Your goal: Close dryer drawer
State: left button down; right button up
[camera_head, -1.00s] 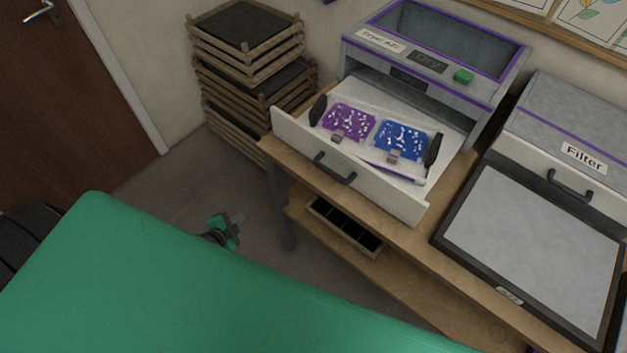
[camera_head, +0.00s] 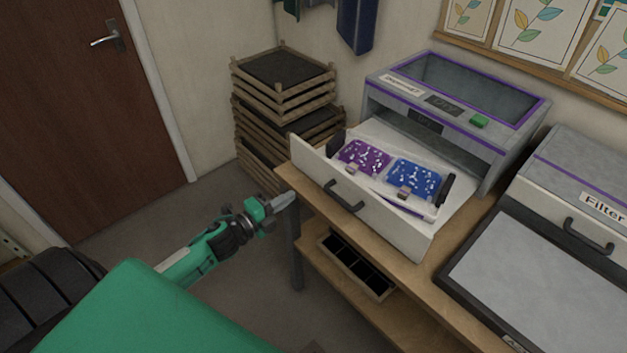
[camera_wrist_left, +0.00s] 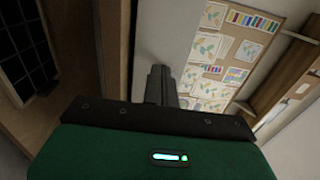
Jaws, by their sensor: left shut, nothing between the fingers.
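The dryer (camera_head: 455,105) is a grey box with purple trim and a green button, at the back of the wooden table. Its white-fronted drawer (camera_head: 395,215) is pulled out toward me, with a dark handle (camera_head: 343,196) on the front. My right gripper is not in view.
Wooden racks (camera_head: 284,95) are stacked on the floor left of the dryer. A filter unit (camera_head: 575,185) with a handle and grey tray stands to the right. A divided box (camera_head: 352,266) sits on the lower shelf. Floor is clear left of the table.

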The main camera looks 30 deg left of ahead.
aim_at(322, 176)
pick_arm(q)
jog(key=p+x, duration=0.2)
jog(key=x, duration=0.6)
jog(key=shift+w, duration=0.2)
jog(key=shift+w+d, duration=0.25)
jog(key=shift+w, duration=0.35)
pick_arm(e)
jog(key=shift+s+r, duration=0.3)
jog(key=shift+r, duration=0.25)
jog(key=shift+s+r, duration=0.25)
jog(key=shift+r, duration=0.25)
pick_arm(q)
jog(key=shift+f, duration=0.1)
